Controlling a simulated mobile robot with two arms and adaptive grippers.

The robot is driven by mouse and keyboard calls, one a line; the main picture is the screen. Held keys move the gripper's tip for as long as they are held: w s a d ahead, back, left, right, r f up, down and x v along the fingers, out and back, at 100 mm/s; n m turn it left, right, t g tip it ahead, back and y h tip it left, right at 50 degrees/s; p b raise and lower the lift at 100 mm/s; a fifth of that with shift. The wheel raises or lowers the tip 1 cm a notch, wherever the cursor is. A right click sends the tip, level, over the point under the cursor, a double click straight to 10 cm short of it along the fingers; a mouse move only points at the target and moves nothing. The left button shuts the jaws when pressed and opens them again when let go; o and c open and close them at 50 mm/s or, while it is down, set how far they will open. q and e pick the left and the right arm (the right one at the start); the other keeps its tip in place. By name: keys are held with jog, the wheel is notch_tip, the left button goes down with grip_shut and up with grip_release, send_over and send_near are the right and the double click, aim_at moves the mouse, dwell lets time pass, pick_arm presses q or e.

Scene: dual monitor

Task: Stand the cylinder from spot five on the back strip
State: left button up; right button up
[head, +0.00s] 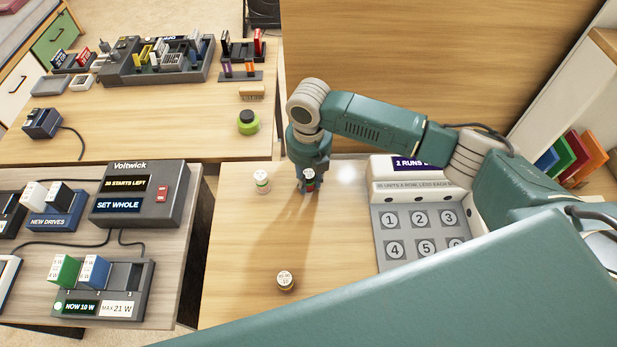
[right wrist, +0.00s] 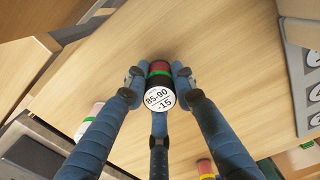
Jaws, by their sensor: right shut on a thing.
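My right gripper (head: 309,186) is shut on a cylinder (head: 310,175) over the wooden table, left of the numbered tray. In the right wrist view the three fingers close around this cylinder (right wrist: 159,78). It has red, green and black bands and a white end label reading "85-90 / -15". I cannot tell whether it touches the table. The numbered grey tray (head: 381,243) shows spot five (head: 426,248) bare. A pale strip (head: 400,190) with printed text runs along the tray's back. My left gripper is out of view.
One white-topped cylinder (head: 262,183) stands just left of my gripper, another (head: 285,281) nearer the front. A sign (head: 403,165) stands behind the strip. Consoles (head: 138,205) occupy the left table. Table space between the front cylinder and tray is clear.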

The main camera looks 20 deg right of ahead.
aim_at(308, 174)
jog(key=o, duration=1.1)
notch_tip(308, 174, up, 12)
jog(key=shift+r+b, duration=0.1)
jog(key=shift+b, duration=0.5)
